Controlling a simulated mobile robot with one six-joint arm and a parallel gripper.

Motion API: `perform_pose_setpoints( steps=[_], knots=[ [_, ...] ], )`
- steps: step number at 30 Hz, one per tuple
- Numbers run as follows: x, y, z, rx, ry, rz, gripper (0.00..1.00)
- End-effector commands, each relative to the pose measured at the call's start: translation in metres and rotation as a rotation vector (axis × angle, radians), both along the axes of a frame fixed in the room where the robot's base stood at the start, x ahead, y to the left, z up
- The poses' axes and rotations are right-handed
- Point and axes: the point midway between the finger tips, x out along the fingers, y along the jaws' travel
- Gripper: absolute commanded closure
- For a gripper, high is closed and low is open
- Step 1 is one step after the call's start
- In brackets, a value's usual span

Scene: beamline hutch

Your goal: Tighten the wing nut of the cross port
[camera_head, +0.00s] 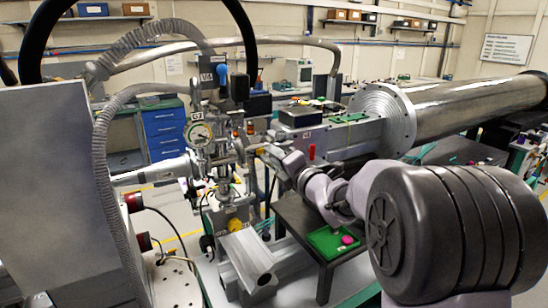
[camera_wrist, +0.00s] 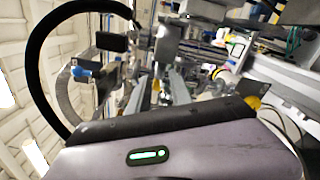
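In the head view the cross assembly (camera_head: 222,150) is an upright stack of metal vacuum parts with a round dial gauge (camera_head: 200,132) on its left side. The wing nut is too small to pick out with certainty. My gripper (camera_head: 254,149) is just right of the assembly, at about the gauge's height; its tips blend into the metal parts. In the wrist view my gripper (camera_wrist: 156,88) shows two grey fingers standing apart, with a gap and small brassy parts beyond it. I cannot tell whether the fingers touch anything.
A large steel tube (camera_head: 475,105) with a wide flange runs to the right. A small dark table (camera_head: 328,251) bears a green tray (camera_head: 322,240) with a magenta piece (camera_head: 347,240). Ribbed hoses (camera_head: 103,165) hang at left. A blue drawer cabinet (camera_head: 165,132) stands behind.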

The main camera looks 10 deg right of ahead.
Motion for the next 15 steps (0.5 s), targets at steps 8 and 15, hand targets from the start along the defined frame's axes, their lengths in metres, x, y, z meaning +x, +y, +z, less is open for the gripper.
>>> perform_pose_setpoints(
  steps=[8, 15],
  knots=[
    [0.0058, 0.0018, -0.0002, 0.000, 0.001, 0.000, 0.75],
    [0.0056, 0.0017, -0.0003, 0.000, 0.001, 0.000, 1.00]
  ],
)
